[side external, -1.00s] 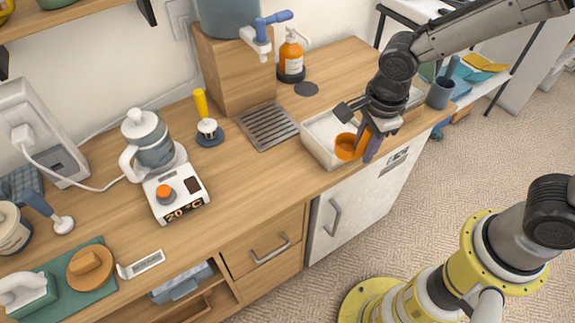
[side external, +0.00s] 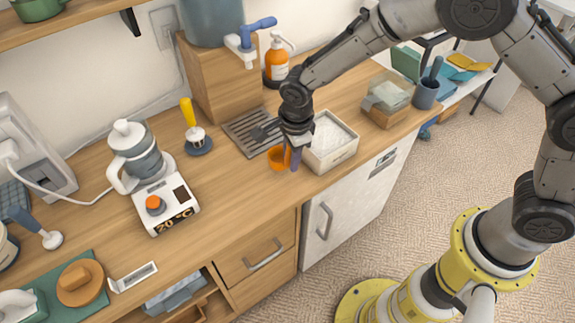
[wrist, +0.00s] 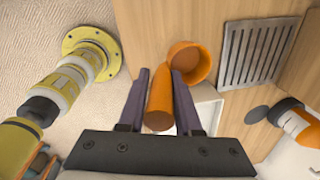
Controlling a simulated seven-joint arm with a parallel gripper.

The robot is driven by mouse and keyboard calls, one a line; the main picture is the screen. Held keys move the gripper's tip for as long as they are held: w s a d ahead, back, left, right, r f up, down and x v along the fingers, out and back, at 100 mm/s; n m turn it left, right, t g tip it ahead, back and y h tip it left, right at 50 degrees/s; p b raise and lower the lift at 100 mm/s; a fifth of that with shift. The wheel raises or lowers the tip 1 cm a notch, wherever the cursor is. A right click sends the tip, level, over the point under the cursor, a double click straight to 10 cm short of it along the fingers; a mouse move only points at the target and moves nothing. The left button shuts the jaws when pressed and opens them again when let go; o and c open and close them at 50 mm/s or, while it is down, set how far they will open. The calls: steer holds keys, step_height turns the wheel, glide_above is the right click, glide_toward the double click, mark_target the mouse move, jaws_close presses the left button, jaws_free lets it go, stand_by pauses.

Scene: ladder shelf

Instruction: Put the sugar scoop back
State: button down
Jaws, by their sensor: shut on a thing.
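The orange sugar scoop (side external: 278,158) is in my gripper (side external: 293,158), just left of the white bin (side external: 334,158) and over the wooden counter. In the wrist view, the purple fingers of my gripper (wrist: 160,95) are on either side of the scoop's orange handle (wrist: 159,100), with its round cup (wrist: 188,62) beyond the fingertips. The gripper is shut on the scoop. The bin holds white grainy stuff. I cannot tell whether the scoop touches the counter.
A metal drip grate (side external: 243,132) lies behind the gripper, near a wooden stand (side external: 212,85) and an orange bottle (side external: 277,66). A scale with a jar (side external: 164,208) stands left. The counter between scale and scoop is clear. A small box (side external: 386,112) stands right.

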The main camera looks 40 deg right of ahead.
mark_target(288, 167)
steer(key=shift+w+a+f, duration=0.15)
steer(key=shift+w+f, duration=0.15)
steer(key=shift+f, duration=0.1)
steer(key=shift+w+f, duration=0.15)
steer(key=shift+f, duration=1.5)
steer(key=shift+f, duration=0.2)
steer(key=c, duration=0.6)
jaws_free()
steer(key=shift+r, duration=0.1)
steer(key=r, duration=0.4)
steer(key=s+r, duration=0.1)
steer(key=r, duration=0.7)
steer(key=shift+s+a, duration=0.15)
steer(key=shift+s, duration=0.1)
steer(key=shift+r, duration=0.15)
